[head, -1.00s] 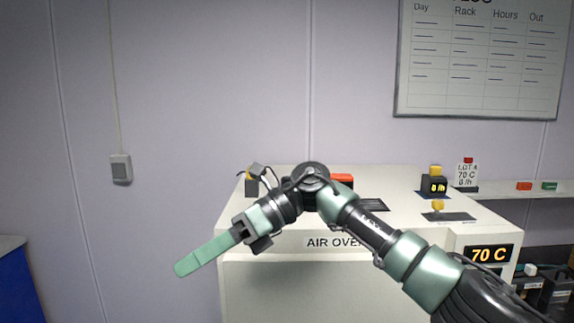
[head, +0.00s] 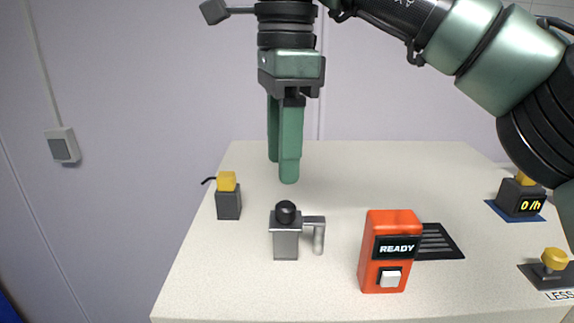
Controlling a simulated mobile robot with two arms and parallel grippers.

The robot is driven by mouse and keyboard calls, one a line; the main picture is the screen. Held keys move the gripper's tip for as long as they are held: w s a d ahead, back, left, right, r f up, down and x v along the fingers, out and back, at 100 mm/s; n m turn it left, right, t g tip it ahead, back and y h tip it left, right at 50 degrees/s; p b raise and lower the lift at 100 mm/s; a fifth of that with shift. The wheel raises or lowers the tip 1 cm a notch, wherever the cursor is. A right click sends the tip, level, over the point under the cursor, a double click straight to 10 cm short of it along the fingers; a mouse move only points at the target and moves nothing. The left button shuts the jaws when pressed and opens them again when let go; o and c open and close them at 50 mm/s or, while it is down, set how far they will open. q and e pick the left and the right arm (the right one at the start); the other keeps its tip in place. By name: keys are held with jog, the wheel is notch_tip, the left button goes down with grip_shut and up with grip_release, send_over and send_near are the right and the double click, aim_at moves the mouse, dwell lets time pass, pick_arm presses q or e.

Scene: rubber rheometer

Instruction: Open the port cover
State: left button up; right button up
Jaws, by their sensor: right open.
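A small grey metal fitting (head: 286,246) with a black ball knob on top stands upright on the oven's pale top; a short arm reaches from its right side and bends down. It may be the port cover, but no label shows this. My right gripper (head: 281,171) hangs pointing down above and behind the fitting in the picture. Its two green fingers are seen nearly edge-on, apart, with nothing between them. They do not appear to touch the fitting. My left gripper is out of view.
An orange box (head: 375,240) reading READY stands right of the fitting, beside a dark vent (head: 439,242). A grey block with a yellow top (head: 228,204) stands left. The oven top's back (head: 370,165) is clear.

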aim_at(286, 204)
jog(key=shift+d+r, duration=0.25)
jog(key=f, duration=0.3)
jog(key=shift+s, duration=0.2)
notch_tip(286, 204, down, 3)
jog(key=shift+f, duration=0.2)
jog(key=shift+w+f, duration=0.1)
jog(key=shift+f, duration=0.45)
grip_shut()
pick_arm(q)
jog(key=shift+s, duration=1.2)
